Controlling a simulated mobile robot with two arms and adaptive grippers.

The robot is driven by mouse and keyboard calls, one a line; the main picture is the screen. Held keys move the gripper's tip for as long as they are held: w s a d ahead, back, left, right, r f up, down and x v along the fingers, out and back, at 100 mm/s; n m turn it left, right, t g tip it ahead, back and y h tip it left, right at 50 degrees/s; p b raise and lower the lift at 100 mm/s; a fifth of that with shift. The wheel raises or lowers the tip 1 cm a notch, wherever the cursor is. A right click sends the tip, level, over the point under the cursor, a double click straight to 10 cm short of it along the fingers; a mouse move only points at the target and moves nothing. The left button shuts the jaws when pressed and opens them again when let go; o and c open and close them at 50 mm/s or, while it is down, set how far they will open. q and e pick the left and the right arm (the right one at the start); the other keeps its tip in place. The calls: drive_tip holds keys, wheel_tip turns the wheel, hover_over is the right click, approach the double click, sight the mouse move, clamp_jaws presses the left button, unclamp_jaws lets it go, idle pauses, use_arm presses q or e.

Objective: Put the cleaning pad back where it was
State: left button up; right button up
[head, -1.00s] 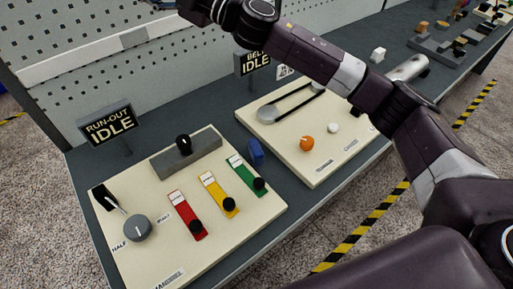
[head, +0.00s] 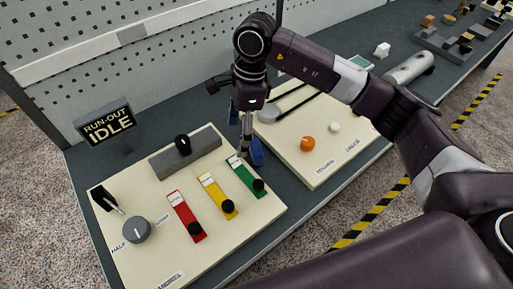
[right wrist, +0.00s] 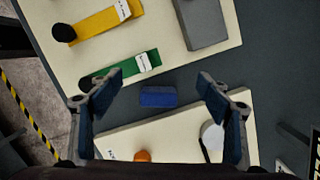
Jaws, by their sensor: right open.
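The blue block (head: 257,153), which looks like the cleaning pad, lies on the dark bench top in the gap between the two cream panels. It is partly hidden by a finger in the head view. In the right wrist view the blue pad (right wrist: 158,97) lies between and below the two open fingers, with clear space on each side. My right gripper (head: 247,140) is above it, pointing down, open and empty; its fingers also show in the right wrist view (right wrist: 160,77). My left gripper is not in view.
The left panel (head: 150,255) carries red, yellow and green sliders, a grey knob (head: 136,229) and a grey block (head: 200,152). The right panel (head: 318,175) has an orange knob (head: 307,143), a white knob (head: 334,127) and a belt. A RUN-OUT IDLE sign (head: 108,126) stands behind.

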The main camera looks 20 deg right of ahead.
sight(256, 147)
drive_tip(key=shift+h, duration=0.9)
drive_tip(key=d, duration=0.4)
drive_tip(key=shift+w+d+f, duration=0.1)
drive_tip(key=shift+d+f, duration=0.05)
drive_tip(key=shift+f, duration=0.15)
drive_tip(key=shift+d+f, duration=0.15)
drive_tip(key=shift+d, duration=0.15)
wheel_tip(256, 147, down, 2)
drive_tip(key=shift+f+p, duration=0.2)
drive_tip(key=shift+p, duration=0.35)
drive_tip(key=f, duration=0.1)
drive_tip(key=f+p, duration=0.2)
drive_tip(key=f, duration=0.1)
drive_tip(key=shift+s+a, duration=0.1)
drive_tip(key=shift+s, duration=0.2)
drive_tip(key=shift+f, duration=0.55)
drive_tip(key=c, duration=1.2)
drive_tip(key=shift+c, duration=0.2)
drive_tip(key=shift+r, duration=0.1)
